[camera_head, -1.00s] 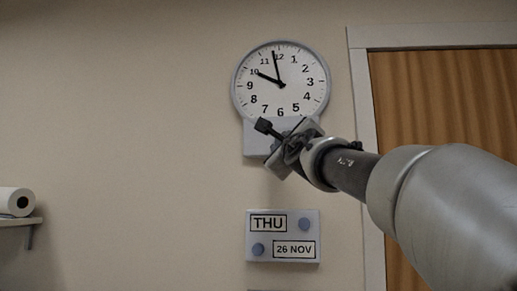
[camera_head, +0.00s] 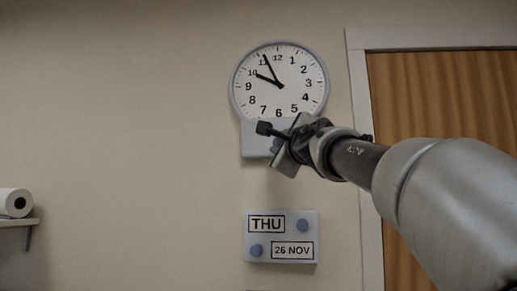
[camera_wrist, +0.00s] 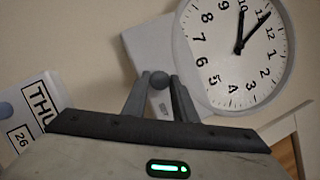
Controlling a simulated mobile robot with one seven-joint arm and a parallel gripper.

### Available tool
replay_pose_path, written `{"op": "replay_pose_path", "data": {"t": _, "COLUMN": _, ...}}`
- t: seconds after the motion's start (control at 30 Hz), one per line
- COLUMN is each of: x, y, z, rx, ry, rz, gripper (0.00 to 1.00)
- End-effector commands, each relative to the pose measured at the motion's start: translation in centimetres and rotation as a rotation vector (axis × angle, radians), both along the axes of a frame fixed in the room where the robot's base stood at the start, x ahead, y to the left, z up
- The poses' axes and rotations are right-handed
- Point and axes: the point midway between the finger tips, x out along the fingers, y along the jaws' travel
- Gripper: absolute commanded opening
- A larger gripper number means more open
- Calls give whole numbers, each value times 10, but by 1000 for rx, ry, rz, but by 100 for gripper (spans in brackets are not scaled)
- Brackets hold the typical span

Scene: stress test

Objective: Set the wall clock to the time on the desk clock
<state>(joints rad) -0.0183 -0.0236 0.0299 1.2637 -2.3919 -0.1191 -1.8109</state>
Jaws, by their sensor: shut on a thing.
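The round white wall clock (camera_head: 300,92) hangs left of the door. Its short hand points just before 10 and its long hand near 11, about five to ten. A pale grey box (camera_head: 251,141) sits below the dial; the box also shows in the wrist view (camera_wrist: 145,42), beside the clock (camera_wrist: 216,62). My gripper (camera_head: 274,142) is in front of this box. In the wrist view my gripper (camera_wrist: 160,84) is shut on a small round knob (camera_wrist: 160,79) at the box. The fingers hide part of the knob. The desk clock is not in view.
A calendar panel (camera_head: 262,236) reading THU and 26 NOV, with two blue-grey knobs, is on the wall below the clock. A wooden door (camera_head: 430,95) with a pale frame is at right. A small shelf (camera_head: 18,222) holds a white roll (camera_head: 10,203) at far left.

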Motion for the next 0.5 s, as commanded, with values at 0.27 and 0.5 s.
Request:
{"op": "replay_pose_path", "data": {"t": 0.27, "x": -2, "y": -3, "z": 11, "rx": -248, "ry": 40, "rz": -5, "gripper": 3}}
{"op": "replay_pose_path", "data": {"t": 0.5, "x": -2, "y": -3, "z": 15, "rx": -473, "ry": 86, "rz": -6, "gripper": 3}}
